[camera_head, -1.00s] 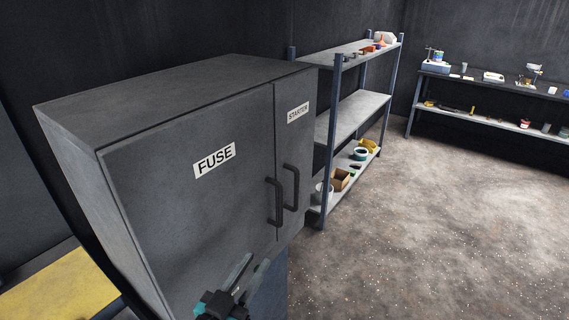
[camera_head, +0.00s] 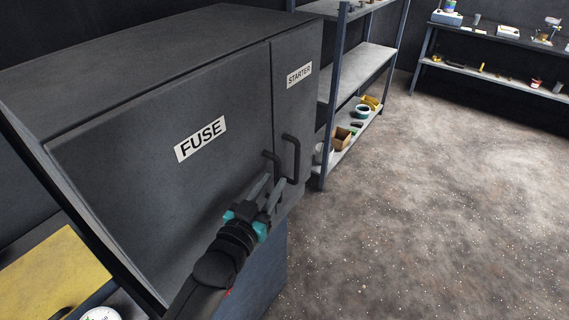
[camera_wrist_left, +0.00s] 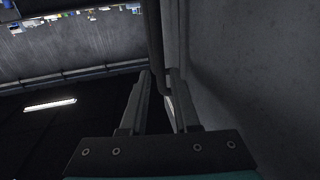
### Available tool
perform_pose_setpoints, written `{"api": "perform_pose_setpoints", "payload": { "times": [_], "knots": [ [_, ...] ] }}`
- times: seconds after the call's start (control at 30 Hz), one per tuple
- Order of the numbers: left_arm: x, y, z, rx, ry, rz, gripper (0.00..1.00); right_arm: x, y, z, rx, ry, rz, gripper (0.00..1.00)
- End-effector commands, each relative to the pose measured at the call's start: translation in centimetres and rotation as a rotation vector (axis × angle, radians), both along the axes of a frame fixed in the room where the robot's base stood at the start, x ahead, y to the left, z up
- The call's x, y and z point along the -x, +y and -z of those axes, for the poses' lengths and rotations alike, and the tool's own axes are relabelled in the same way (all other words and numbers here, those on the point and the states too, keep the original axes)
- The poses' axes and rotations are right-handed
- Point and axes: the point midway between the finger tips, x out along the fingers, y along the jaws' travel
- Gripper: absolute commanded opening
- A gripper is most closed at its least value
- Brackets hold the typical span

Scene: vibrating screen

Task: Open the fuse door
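The fuse door (camera_head: 140,190) is a dark grey panel with a white FUSE label (camera_head: 201,139), closed on the grey cabinet. Its dark bar handle (camera_head: 271,159) is near its right edge; the lower part is hidden behind my left gripper (camera_head: 270,186). That gripper is open, its two fingers pointing up at the handle. In the left wrist view, the handle (camera_wrist_left: 154,40) comes down between the fingertips of the gripper (camera_wrist_left: 160,82); I cannot tell whether they touch it. My right gripper is not in view.
The narrower STARTER door (camera_head: 297,110), with its own handle (camera_head: 292,158), is closed just right of the fuse door. A metal shelf rack (camera_head: 360,60) stands beyond the cabinet. A yellow panel (camera_head: 50,275) is at lower left. The floor at right is clear.

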Motion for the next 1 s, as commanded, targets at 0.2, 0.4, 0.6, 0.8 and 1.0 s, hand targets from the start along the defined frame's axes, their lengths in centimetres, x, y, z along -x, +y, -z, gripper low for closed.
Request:
{"api": "perform_pose_setpoints", "payload": {
  "times": [0.2,0.4,0.6,0.8,1.0],
  "knots": [
    [-3.3,-1.5,0.0,0.0,-0.001,0.0,0.3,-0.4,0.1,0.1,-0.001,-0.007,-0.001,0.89],
    [-5.4,-2.5,0.0,0.0,0.0,0.0,0.3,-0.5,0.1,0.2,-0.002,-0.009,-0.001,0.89],
    [-6.4,-3.0,0.0,-0.001,0.0,0.0,0.3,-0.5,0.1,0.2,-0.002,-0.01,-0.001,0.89],
    [-6.5,-3.0,0.0,0.0,0.0,0.0,0.3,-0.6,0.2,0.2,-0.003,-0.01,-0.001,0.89],
    [-6.5,-3.0,0.0,0.0,0.0,0.0,0.21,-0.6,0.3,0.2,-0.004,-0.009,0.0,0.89]
  ]
}}
